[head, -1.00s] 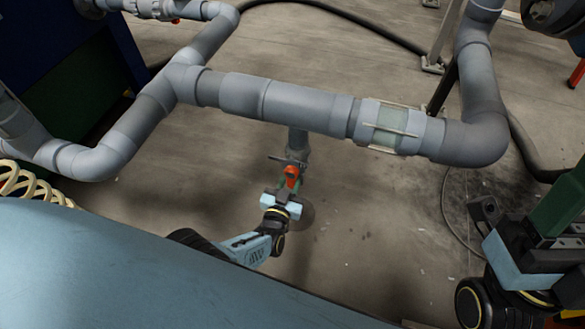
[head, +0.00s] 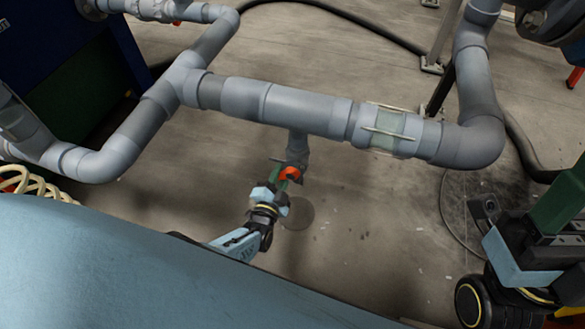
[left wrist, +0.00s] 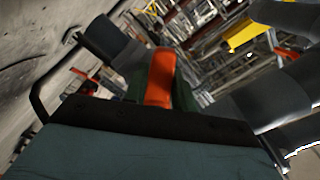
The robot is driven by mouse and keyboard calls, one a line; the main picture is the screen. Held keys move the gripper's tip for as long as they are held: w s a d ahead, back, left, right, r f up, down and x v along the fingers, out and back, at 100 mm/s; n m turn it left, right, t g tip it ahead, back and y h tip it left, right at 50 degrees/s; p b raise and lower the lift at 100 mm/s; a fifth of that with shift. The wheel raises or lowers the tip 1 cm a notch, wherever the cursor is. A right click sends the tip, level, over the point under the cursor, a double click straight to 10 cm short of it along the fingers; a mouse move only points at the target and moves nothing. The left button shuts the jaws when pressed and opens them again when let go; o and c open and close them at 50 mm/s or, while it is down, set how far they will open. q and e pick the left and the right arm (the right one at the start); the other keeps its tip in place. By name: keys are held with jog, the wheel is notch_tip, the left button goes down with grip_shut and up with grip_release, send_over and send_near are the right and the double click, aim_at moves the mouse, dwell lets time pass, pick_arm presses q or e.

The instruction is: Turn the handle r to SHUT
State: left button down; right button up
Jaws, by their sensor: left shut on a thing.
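The orange-red handle (head: 291,174) sits on a short grey branch pipe (head: 298,146) below the long horizontal pipe. My left gripper (head: 281,180) is shut on the handle, with green fingers around it. In the left wrist view the handle (left wrist: 160,78) stands up between the green fingers, beyond the dark edge of my gripper. The lower part of the handle is hidden by the fingers. My right gripper (head: 560,215) is partly in view at the right edge, away from the handle; its fingertips are cut off by the frame.
A long grey pipe (head: 290,108) with a clear sight section (head: 388,130) crosses above the handle. Another pipe (head: 110,150) bends down at left. A black hose (head: 350,15) lies on the floor behind. The floor around the handle is open.

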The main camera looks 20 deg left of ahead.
pick_arm(q)
jog(key=m, duration=0.1)
jog(key=r+m, duration=0.1)
jog(key=a+r+m+p, duration=0.1)
jog(key=shift+w+a+m, duration=0.1)
jog(key=shift+w+m, duration=0.2)
jog(key=shift+m, duration=0.1)
jog(key=m, duration=0.1)
jog(key=r+m+p, duration=0.1)
jog(key=shift+m, duration=0.3)
jog(key=shift+r+m, duration=0.15)
jog(key=shift+m, duration=0.55)
jog(key=c, duration=1.5)
grip_release()
jog(key=o, duration=0.7)
jog(key=shift+s, duration=0.1)
jog(key=shift+c, duration=0.2)
jog(key=shift+f, duration=0.25)
jog(key=shift+s+d, duration=0.15)
jog(key=shift+d, duration=0.05)
